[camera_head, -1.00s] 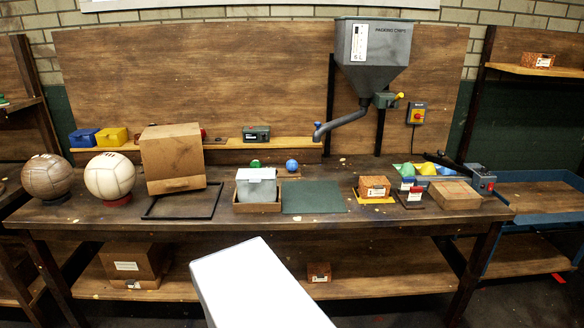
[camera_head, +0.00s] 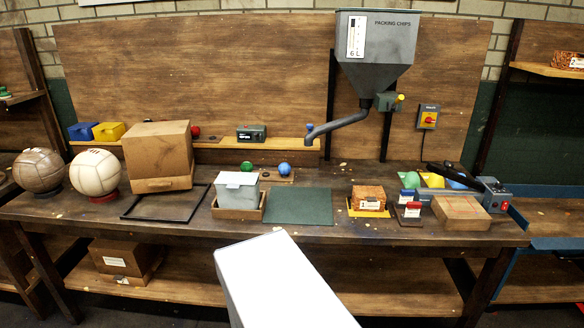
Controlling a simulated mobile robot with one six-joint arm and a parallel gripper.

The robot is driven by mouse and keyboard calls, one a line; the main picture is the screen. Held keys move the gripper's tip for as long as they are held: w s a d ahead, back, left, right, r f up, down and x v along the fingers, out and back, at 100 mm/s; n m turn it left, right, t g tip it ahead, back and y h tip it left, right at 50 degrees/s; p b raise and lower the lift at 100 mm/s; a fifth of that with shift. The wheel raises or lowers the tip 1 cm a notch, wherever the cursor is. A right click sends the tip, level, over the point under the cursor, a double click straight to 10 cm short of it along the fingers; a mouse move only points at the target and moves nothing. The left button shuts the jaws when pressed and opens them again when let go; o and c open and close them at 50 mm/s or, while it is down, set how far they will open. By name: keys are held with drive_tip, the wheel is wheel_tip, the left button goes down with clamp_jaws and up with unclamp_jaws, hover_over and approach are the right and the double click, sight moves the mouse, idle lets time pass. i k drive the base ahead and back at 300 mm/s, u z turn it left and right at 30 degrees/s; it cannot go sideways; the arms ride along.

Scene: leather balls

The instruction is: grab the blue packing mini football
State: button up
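A small blue ball (camera_head: 284,169) sits on a low wooden strip at the back of the workbench, near its middle. A small green ball (camera_head: 246,167) is to its left, partly hidden behind a grey box. Which blue item is the mini football I cannot tell for certain, as blue, green and yellow pieces (camera_head: 432,180) also lie together at the right. A white part of my arm shows at the bottom centre, in front of the bench. My gripper is not in view.
The grey box (camera_head: 236,192) stands in a wooden tray, beside a clear green mat (camera_head: 299,206). A large cardboard box (camera_head: 157,153) and two big balls (camera_head: 95,172) are at the left. The packing chips hopper (camera_head: 376,45) has a spout (camera_head: 338,128) over the bench.

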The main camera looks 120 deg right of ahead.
sight(283, 169)
drive_tip(key=z, duration=0.05)
drive_tip(key=k, duration=2.1)
drive_tip(key=z, duration=4.4)
drive_tip(key=i, duration=0.1)
drive_tip(key=u, duration=2.9)
drive_tip(key=i, duration=0.95)
